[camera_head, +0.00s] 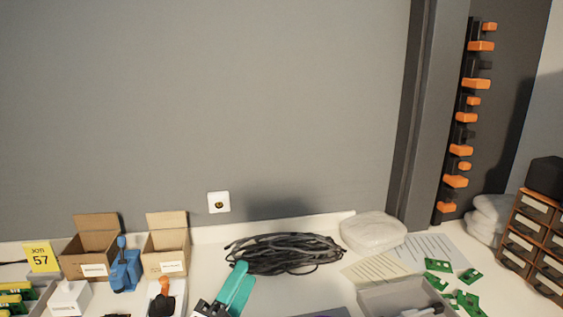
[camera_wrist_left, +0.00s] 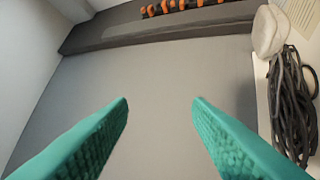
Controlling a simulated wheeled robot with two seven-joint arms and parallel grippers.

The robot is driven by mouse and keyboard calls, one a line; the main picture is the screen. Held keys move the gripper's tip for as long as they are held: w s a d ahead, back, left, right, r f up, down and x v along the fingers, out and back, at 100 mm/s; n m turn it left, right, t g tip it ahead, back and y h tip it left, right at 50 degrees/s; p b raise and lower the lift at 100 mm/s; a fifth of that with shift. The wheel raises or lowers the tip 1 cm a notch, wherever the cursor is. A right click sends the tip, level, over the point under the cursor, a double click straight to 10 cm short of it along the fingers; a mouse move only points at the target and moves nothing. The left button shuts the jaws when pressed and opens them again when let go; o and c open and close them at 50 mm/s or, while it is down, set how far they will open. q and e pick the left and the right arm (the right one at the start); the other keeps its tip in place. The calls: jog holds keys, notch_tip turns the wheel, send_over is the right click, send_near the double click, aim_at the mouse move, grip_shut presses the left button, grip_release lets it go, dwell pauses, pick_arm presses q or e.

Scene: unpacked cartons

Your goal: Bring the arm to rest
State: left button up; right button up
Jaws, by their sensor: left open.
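My left gripper (camera_head: 232,290) shows at the bottom of the head view, with teal fingers raised in front of the coiled black cable (camera_head: 284,252). In the left wrist view its two teal fingers (camera_wrist_left: 160,103) stand wide apart with nothing between them; the grey wall is behind. The gripper is open and empty. The cable also shows at the right of the left wrist view (camera_wrist_left: 289,105). My right gripper is in neither view.
Two open cartons (camera_head: 90,255) (camera_head: 166,250) and a blue tool (camera_head: 125,270) stand at the left. A grey bin (camera_head: 375,299), green circuit boards (camera_head: 438,265), papers (camera_head: 376,268) and a drawer cabinet (camera_head: 531,244) are at the right. A white wrapped bundle (camera_head: 373,231) lies behind.

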pick_arm(q)
jog(key=s+a+f+n+g+y, duration=0.35)
jog(key=a+f+n+y, duration=0.2)
jog(key=f+n, duration=0.3)
jog(key=s+a+f+n+g+y, duration=0.2)
jog(key=a+f+n+g+y, duration=0.25)
jog(key=a+f+n, duration=0.35)
jog(key=s+f+n+g, duration=0.5)
jog(key=s+f+g, duration=0.55)
jog(key=s, duration=0.65)
notch_tip(320, 180, down, 26)
jog(key=s+p, duration=0.2)
jog(key=s, duration=0.1)
jog(key=s+a+f+g+p, duration=0.1)
jog(key=s+a+f, duration=0.2)
jog(key=s+f, duration=1.1)
jog(key=shift+s+f, duration=0.2)
jog(key=shift+s, duration=0.7)
